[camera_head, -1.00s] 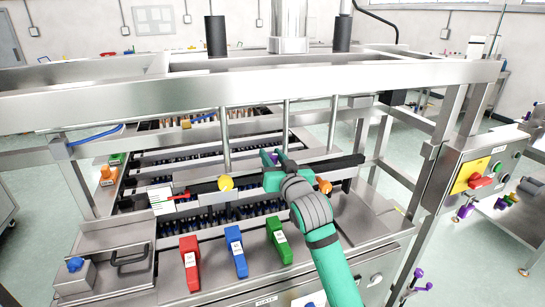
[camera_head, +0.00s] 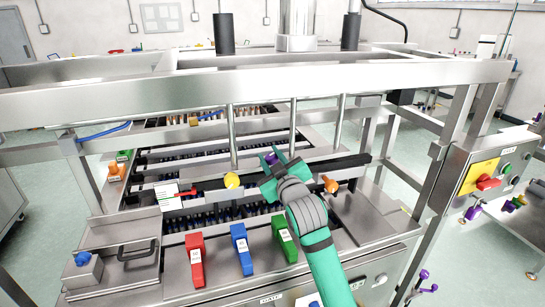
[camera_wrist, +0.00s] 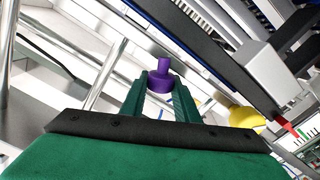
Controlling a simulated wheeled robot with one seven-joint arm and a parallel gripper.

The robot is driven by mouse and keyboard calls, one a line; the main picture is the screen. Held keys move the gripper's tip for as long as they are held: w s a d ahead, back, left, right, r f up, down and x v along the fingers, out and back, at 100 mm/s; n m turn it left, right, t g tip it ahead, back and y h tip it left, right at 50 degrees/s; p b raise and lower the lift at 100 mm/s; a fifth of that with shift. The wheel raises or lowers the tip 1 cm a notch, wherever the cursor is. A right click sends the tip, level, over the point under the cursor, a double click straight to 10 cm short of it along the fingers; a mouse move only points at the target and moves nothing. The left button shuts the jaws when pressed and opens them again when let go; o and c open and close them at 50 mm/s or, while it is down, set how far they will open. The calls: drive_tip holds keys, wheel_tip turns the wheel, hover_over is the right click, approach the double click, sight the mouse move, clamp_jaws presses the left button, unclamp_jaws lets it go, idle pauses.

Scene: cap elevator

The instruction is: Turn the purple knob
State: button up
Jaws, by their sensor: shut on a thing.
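The purple knob (camera_head: 271,158) sits on the dark bar across the middle of the machine, right of the yellow knob (camera_head: 232,180). My green gripper (camera_head: 276,164) reaches it from the front right. In the wrist view, the purple knob (camera_wrist: 162,65) has a wide round base and a narrower stem, between the tips of my gripper's two fingers (camera_wrist: 160,92). The fingers are shut on the round base, and their tips hide part of its sides.
An orange knob (camera_head: 330,184) is to the right of my gripper. Red (camera_head: 195,258), blue (camera_head: 240,248) and green (camera_head: 284,240) handles stand in front. Thin vertical rods (camera_head: 292,125) rise behind the bar, under the metal frame (camera_head: 260,90).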

idle(0.3)
drive_tip(key=o, duration=1)
drive_tip(key=shift+o, duration=0.2)
drive_tip(key=shift+a, duration=0.1)
